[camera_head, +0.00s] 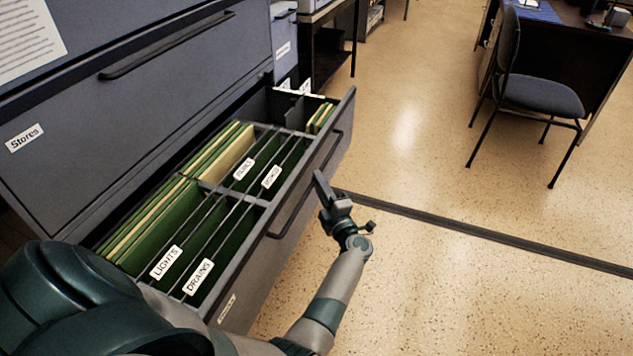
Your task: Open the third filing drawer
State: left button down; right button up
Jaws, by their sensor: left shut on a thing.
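The open filing drawer (232,302) is pulled well out of the grey cabinet. It holds green and tan hanging folders (160,225) with labels such as LIGHTS and DRAINS. Its dark bar handle (292,217) runs along the drawer front. My left gripper (321,184) is at the handle on the outer side of the front and is shut on it; the exact contact is small and partly hidden. My right gripper is out of view.
A closed drawer labelled Stores (130,120) with a long handle (165,47) is above the open one. Another cabinet (284,45) stands behind. A chair (540,95) and desk (600,65) are at the upper right. The speckled floor (440,260) right of the drawer is clear.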

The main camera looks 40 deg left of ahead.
pick_arm(q)
jog(key=shift+d, duration=0.35)
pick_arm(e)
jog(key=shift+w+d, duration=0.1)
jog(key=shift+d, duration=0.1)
pick_arm(q)
jog(key=c, duration=1.8)
grip_release()
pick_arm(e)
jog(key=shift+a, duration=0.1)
pick_arm(q)
jog(key=shift+f, duration=0.1)
